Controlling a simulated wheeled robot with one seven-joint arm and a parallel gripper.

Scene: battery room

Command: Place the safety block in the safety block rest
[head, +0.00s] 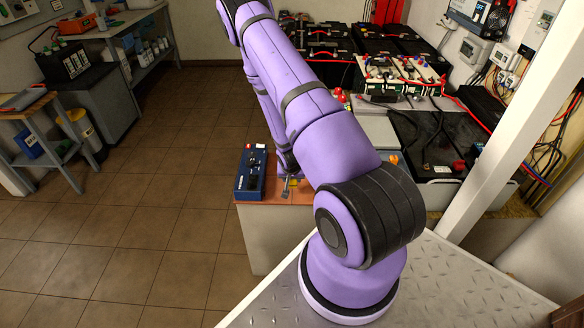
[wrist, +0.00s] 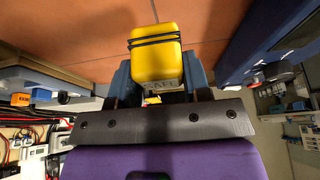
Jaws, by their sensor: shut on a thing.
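The safety block is a yellow block (wrist: 154,45) with dark bands around it and printed lettering on its near face. In the wrist view it sits between the two blue fingers of my gripper (wrist: 157,76), which is shut on it. In the head view my gripper (head: 288,186) is low over the orange-brown bench top (head: 272,196), mostly behind my arm, with a small bit of yellow at it. I cannot tell whether the block touches the bench top. I cannot make out the safety block rest in either view.
A dark blue box (head: 251,172) with black fittings stands on the bench top, left of my gripper. Batteries (head: 420,140) and cables fill the right side. A white post (head: 505,125) rises at the right. The tiled floor (head: 165,190) at the left is clear.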

